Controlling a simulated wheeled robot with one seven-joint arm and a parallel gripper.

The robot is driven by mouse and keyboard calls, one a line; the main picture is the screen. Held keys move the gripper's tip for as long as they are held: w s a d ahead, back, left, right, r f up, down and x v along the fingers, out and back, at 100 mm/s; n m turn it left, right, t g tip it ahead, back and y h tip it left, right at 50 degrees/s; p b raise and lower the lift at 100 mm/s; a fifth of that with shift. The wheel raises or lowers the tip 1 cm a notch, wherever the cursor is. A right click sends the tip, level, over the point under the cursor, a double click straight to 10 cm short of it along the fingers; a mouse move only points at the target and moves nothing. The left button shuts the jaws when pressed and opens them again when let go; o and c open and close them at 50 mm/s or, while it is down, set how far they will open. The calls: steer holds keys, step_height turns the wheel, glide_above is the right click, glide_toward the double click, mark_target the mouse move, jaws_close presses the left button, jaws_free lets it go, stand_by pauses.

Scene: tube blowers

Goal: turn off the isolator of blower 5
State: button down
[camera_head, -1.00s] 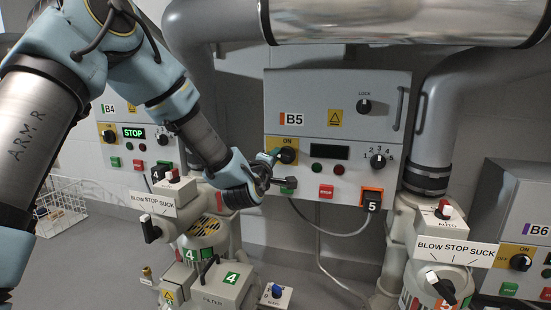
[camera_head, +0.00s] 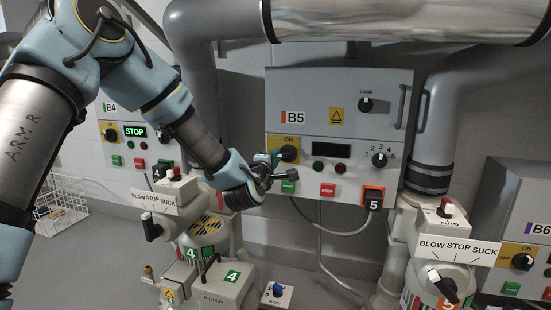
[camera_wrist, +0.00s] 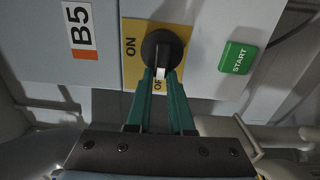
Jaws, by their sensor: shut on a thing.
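The isolator of blower 5 is a black rotary knob on a yellow plate in the wrist view (camera_wrist: 162,45). It also shows on the grey B5 panel in the head view (camera_head: 288,153). ON is marked above it in the head view; OFF lies on its left side. In the wrist view the knob's white-tipped pointer faces the OFF lettering, which it partly covers. My gripper (camera_wrist: 161,78) is shut on this pointer with its green fingers. In the head view my gripper (camera_head: 275,158) reaches the knob from the lower left.
The B5 display (camera_head: 331,151) is dark. The green START button (camera_wrist: 237,57) lies close beside the knob, and the red STOP button (camera_head: 328,190) is further right. The B4 panel (camera_head: 123,133) shows STOP at left. Pipes (camera_head: 435,130) flank the B5 box.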

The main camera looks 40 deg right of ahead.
steer(key=c, duration=0.8)
jaws_free()
steer(key=shift+a, duration=0.1)
steer(key=p+v, duration=0.2)
steer(key=v, duration=0.8)
steer(key=shift+s+a, duration=0.2)
steer(key=shift+a, duration=0.1)
steer(key=shift+f, duration=0.1)
